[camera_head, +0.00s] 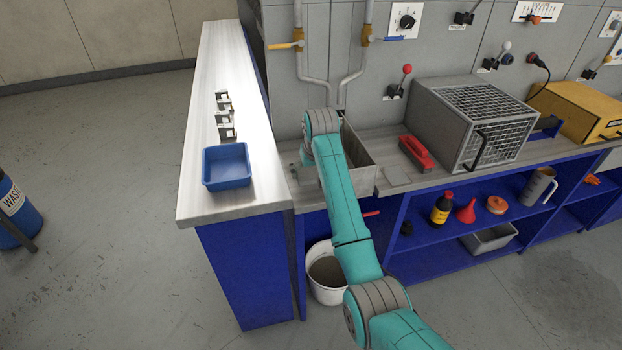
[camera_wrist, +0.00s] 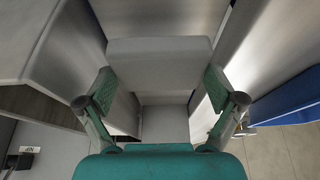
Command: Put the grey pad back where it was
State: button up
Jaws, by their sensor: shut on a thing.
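The grey pad (camera_wrist: 160,50) is a light grey slab in the wrist view. It sits between the two teal fingers of my gripper (camera_wrist: 158,90), which is shut on it. In the head view my arm reaches over the left end of the back bench, by the steel sink (camera_head: 358,162), and hides the pad and most of my gripper. A flat grey square (camera_head: 396,176) lies on the bench just right of the sink; I cannot tell what it is.
A red-handled brush-like thing (camera_head: 416,153) and a mesh-fronted grey box (camera_head: 472,122) stand right of the sink. A white bucket (camera_head: 326,283) stands below.

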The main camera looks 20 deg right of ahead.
aim_at(312, 175)
jog(key=shift+f, duration=1.55)
jog(key=o, duration=0.9)
jog(key=shift+f, duration=0.1)
jog(key=shift+c, duration=0.2)
jog(key=v, duration=1.2)
